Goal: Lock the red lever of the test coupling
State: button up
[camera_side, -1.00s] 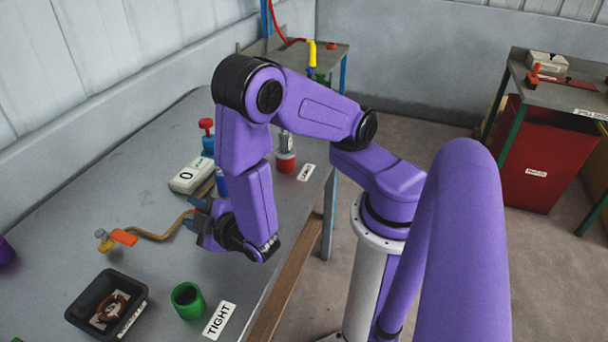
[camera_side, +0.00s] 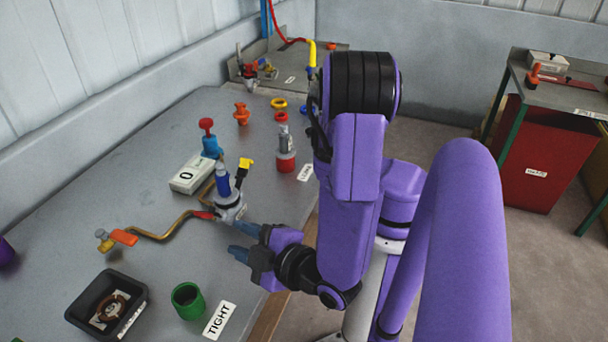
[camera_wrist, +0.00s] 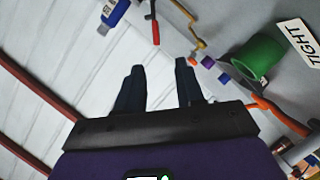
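The test coupling (camera_side: 230,208) stands on the bench in the side view, a grey body with a blue upright part and a yellow-topped piece beside it. Its red lever (camera_side: 203,214) lies low on the left side, by the brass pipe (camera_side: 165,234). My gripper (camera_side: 240,241) is just in front of and below the coupling, apart from it and empty. In the wrist view my gripper (camera_wrist: 158,68) shows two dark fingers spread apart with nothing between them. A red bar (camera_wrist: 155,30) shows beyond them; I cannot tell for sure that it is the lever.
A green cup (camera_side: 187,301), a black tray (camera_side: 78,312) and a TIGHT label (camera_side: 219,320) are at the front of the bench. A grey gauge box (camera_side: 188,176) and a blue valve with red knob (camera_side: 207,127) stand behind the coupling. An orange-handled valve (camera_side: 124,237) ends the pipe.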

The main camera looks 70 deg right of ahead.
jog(key=s+d+r+n+g+y, duration=0.2)
jog(key=s+d+r+n+g, duration=0.1)
jog(key=g, duration=0.4)
jog(key=s+d+r+n+g+y, duration=0.2)
jog(key=s+d+r+g+y, duration=0.1)
jog(key=d+g, duration=0.4)
jog(key=shift+s+d+r+n, duration=0.4)
jog(key=shift+d+r, duration=0.2)
jog(key=shift+r, duration=0.3)
dwell(0.4)
